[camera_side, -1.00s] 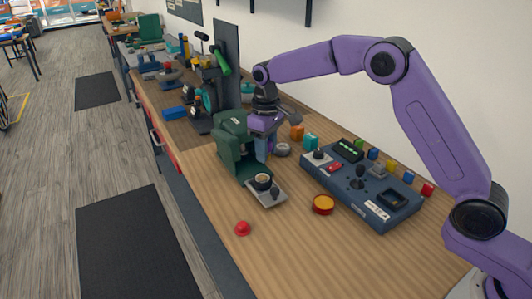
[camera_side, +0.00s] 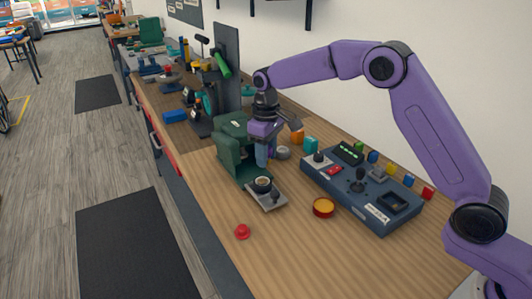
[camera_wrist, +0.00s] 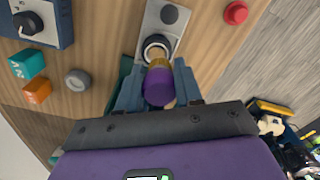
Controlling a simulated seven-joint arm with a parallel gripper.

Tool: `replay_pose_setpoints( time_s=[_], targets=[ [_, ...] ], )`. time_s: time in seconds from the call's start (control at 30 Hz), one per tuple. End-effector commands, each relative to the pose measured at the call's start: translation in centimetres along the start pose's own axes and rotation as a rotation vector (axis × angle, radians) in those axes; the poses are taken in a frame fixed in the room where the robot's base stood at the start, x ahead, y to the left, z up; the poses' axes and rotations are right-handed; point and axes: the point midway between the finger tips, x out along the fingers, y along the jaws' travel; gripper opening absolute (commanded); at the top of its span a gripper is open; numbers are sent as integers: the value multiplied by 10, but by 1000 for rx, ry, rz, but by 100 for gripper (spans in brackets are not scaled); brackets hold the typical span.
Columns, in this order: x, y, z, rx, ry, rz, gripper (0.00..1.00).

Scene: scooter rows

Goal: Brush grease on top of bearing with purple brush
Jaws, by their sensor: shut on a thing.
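My gripper (camera_wrist: 158,84) is shut on the purple brush (camera_wrist: 159,88), whose handle lies between the two grey-blue fingers. The brush has a gold ferrule and pale bristles. The bearing (camera_wrist: 148,44) is a ring in a dark holder on a grey plate (camera_wrist: 180,33). The bristle end overlaps the bearing in the wrist view; I cannot tell whether it touches. In the side view, my gripper is above and behind the bearing (camera_side: 262,182), beside a green machine. A round red tin (camera_side: 323,207) with yellow-orange contents, apparently grease, stands to the right of the plate.
The green machine (camera_side: 230,150) stands close to my gripper's left. A blue control box (camera_side: 370,195) with knobs and a joystick is at the right. A red dome button (camera_side: 242,231) lies in front. Orange (camera_side: 297,137) and teal (camera_side: 311,145) blocks stand behind. The front-right wooden tabletop is clear.

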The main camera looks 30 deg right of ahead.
Motion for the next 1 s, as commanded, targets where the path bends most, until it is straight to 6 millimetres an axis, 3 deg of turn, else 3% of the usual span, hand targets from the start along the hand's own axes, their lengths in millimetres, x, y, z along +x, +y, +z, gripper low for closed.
replay_pose_setpoints(
  time_s=[0.77, 1.0],
  targets=[
    [72, 0, 1, 0, -4, -1, 10],
    [75, 10, -19, 1, -1, 0, 10]
  ],
)
